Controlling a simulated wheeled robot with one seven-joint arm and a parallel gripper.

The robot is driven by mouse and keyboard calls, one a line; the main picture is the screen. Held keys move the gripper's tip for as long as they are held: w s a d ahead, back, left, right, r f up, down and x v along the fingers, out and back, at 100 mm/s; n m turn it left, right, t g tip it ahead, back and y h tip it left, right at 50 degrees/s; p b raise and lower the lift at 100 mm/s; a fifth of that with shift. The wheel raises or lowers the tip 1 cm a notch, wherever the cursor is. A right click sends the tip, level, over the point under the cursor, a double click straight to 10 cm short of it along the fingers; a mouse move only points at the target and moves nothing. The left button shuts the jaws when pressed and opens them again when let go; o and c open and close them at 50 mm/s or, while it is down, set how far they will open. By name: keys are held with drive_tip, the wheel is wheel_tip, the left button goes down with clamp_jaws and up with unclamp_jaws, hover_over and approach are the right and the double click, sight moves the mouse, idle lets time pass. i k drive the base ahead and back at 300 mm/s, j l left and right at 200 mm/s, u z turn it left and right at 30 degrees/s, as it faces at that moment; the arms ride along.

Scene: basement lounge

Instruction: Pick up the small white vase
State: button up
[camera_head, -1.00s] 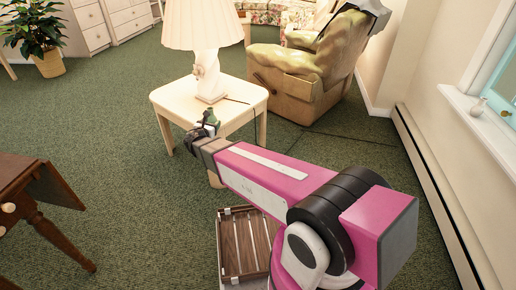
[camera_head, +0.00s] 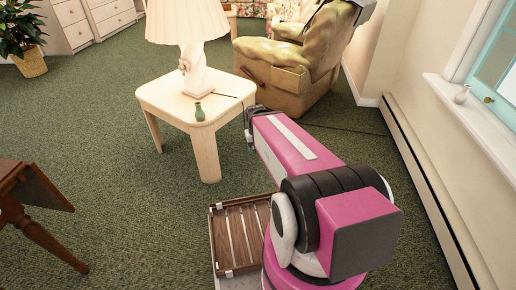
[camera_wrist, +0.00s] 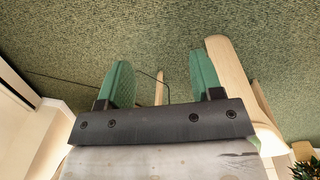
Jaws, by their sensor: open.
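The white vase does not show in the wrist view.
The cream side table (camera_head: 165,93) holds a lamp (camera_head: 190,35) and a small green vase (camera_head: 199,112). A tan armchair (camera_head: 285,75) stands behind it. A baseboard heater (camera_head: 420,175) runs below the windowsill (camera_head: 475,115).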

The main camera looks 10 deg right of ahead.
sight(460, 98)
drive_tip(key=z, duration=2.2)
